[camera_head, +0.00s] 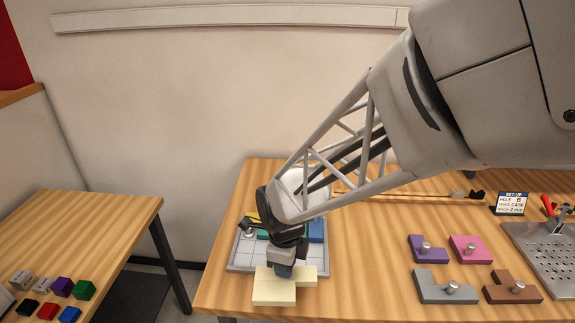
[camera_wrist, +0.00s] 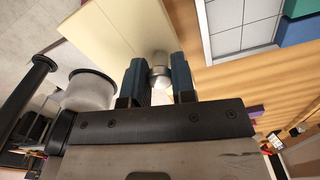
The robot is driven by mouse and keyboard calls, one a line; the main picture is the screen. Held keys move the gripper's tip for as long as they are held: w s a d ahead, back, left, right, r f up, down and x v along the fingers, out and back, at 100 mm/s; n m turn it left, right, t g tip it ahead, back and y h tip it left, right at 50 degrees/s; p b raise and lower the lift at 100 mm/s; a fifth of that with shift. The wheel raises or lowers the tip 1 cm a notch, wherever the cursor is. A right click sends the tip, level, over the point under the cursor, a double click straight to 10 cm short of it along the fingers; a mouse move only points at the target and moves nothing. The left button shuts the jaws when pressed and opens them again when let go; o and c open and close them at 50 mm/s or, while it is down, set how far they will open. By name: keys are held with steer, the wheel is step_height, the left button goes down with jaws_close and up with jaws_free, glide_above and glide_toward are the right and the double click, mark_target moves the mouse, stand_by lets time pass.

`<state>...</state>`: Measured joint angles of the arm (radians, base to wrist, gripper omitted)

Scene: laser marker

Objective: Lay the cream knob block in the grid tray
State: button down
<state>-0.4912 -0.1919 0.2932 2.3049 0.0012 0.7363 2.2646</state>
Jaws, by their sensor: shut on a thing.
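The cream knob block (camera_head: 274,290) is a flat, stepped cream piece at the near edge of the grid tray in the head view. My gripper (camera_head: 284,268) is above it, shut on its metal knob. In the wrist view the silver knob (camera_wrist: 160,72) sits between the two dark fingers of my gripper (camera_wrist: 160,82), with the cream block (camera_wrist: 110,35) beyond them. The grid tray (camera_head: 240,262) is light grey with grid lines and lies just behind the block; its corner also shows in the wrist view (camera_wrist: 228,40). My arm hides part of the tray.
The tray holds teal, blue (camera_head: 317,230) and yellow pieces. To the right lie purple (camera_head: 428,250), pink (camera_head: 471,249), grey (camera_head: 445,288) and brown (camera_head: 512,288) knob blocks. A small sign (camera_head: 511,203) and a perforated metal plate (camera_head: 550,255) stand farther right. Coloured cubes are on the left table (camera_head: 100,215).

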steer(key=shift+s+a+f+m, duration=0.1)
steer(key=shift+s+a+m, duration=0.1)
steer(key=shift+m, duration=0.1)
steer(key=shift+w, duration=0.1)
steer(key=shift+w+a+f, duration=0.25)
steer(key=shift+w+a, duration=1)
steer(key=shift+w, duration=1.1)
steer(key=shift+w+a+f, duration=0.25)
steer(key=shift+w+a, duration=0.95)
steer(key=shift+w, duration=1.15)
steer(key=shift+w+a+f, duration=0.25)
steer(key=shift+w+a, duration=1)
steer(key=shift+w, duration=1.1)
steer(key=shift+f, duration=1.8)
steer(key=shift+f, duration=0.1)
steer(key=c, duration=0.9)
jaws_free()
steer(key=shift+c, duration=0.2)
